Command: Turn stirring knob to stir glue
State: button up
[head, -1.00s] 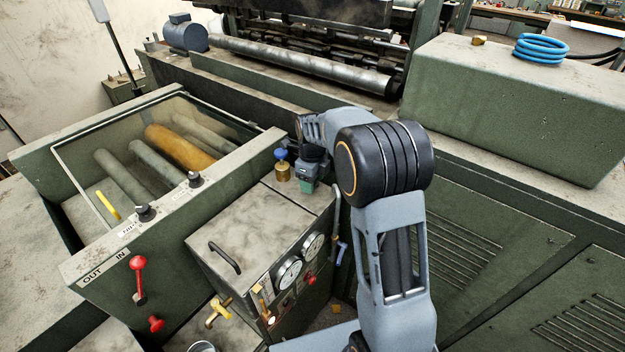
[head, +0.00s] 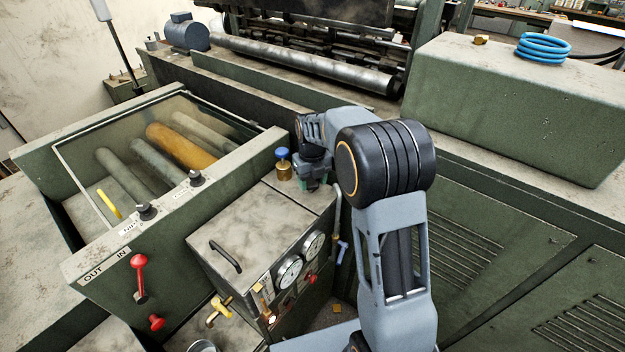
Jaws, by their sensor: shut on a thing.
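My gripper (head: 312,178) is low over the back part of the grey metal glue box top (head: 258,222), pointing down. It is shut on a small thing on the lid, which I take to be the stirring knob. The fingers and the wrist hide that knob almost wholly, so its shape and angle cannot be told. A brass fitting with a blue cap (head: 283,160) stands upright just left of the gripper, apart from it or very close.
A black handle (head: 226,257) lies on the box lid, and two gauges (head: 289,271) are on its front. Red levers (head: 138,279) and black dials (head: 147,211) are on the roller housing at left. A large green cabinet (head: 520,110) stands at right.

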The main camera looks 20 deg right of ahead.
aim_at(312, 182)
jog(key=shift+r, duration=0.1)
dwell(0.3)
jog(key=o, duration=0.9)
jog(key=shift+o, duration=0.2)
notch_tip(312, 182, up, 14)
dwell(0.3)
